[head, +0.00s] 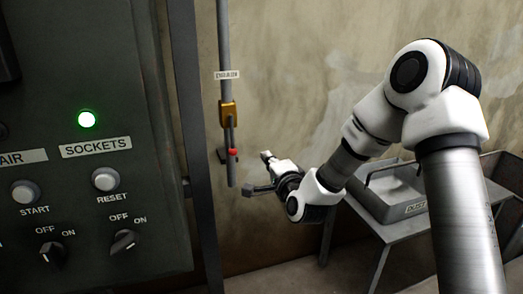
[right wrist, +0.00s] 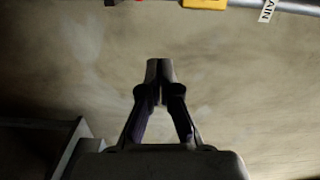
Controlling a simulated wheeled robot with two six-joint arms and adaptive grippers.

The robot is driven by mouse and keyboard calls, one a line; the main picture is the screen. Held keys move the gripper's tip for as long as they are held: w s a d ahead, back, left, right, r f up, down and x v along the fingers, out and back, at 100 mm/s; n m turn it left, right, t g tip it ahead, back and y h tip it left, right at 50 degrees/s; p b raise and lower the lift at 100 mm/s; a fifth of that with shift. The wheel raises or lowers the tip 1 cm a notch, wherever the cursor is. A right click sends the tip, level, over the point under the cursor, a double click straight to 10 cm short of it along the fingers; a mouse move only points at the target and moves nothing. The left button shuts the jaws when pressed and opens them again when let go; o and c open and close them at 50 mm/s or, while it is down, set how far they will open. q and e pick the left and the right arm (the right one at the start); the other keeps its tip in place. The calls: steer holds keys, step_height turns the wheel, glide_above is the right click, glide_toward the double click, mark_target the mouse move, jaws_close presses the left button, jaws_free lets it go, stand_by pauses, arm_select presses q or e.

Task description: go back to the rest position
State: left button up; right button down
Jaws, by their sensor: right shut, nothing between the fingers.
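My right gripper (head: 250,190) is at the end of the white and grey arm on the right of the head view, near the lower end of a wall pipe. In the right wrist view its two fingers (right wrist: 160,72) are together, with nothing between them. Bare wall lies behind the fingertips. My left gripper is not in view.
A dark control panel (head: 100,200) with a lit green lamp (head: 86,119) fills the left. The grey pipe (head: 223,50) carries a yellow valve body (head: 228,113) and a red-tipped part (head: 232,152). A table (head: 372,235) with a grey tray (head: 385,211) stands behind my arm.

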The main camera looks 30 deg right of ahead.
steer(key=shift+s+a, duration=0.1)
steer(key=shift+a, duration=0.05)
stand_by(0.3)
steer(key=s+a+f+n+g+y, duration=0.1)
steer(key=s+a+f+g, duration=0.15)
steer(key=f, duration=0.75)
steer(key=s+a+f+n+g+y, duration=0.1)
steer(key=s+a+f+n+g, duration=0.15)
steer(key=f, duration=0.75)
steer(key=s+a+f+n+g+y, duration=0.1)
steer(key=s+a+f+n+g, duration=0.35)
steer(key=s+f, duration=0.65)
steer(key=s+a+f+n+g+y, duration=0.1)
steer(key=s+a+f+n+g, duration=0.3)
steer(key=s+f, duration=0.75)
steer(key=s+r+n+g, duration=0.1)
steer(key=s+n+g, duration=0.4)
steer(key=s, duration=0.5)
step_height(320, 180, up, 26)
steer(key=n+p, duration=0.1)
steer(key=p, duration=2.4)
steer(key=shift+w+d+n+t+h+p, duration=0.25)
steer(key=shift+w+n+t+h+p, duration=0.05)
steer(key=shift+w+n+t, duration=0.15)
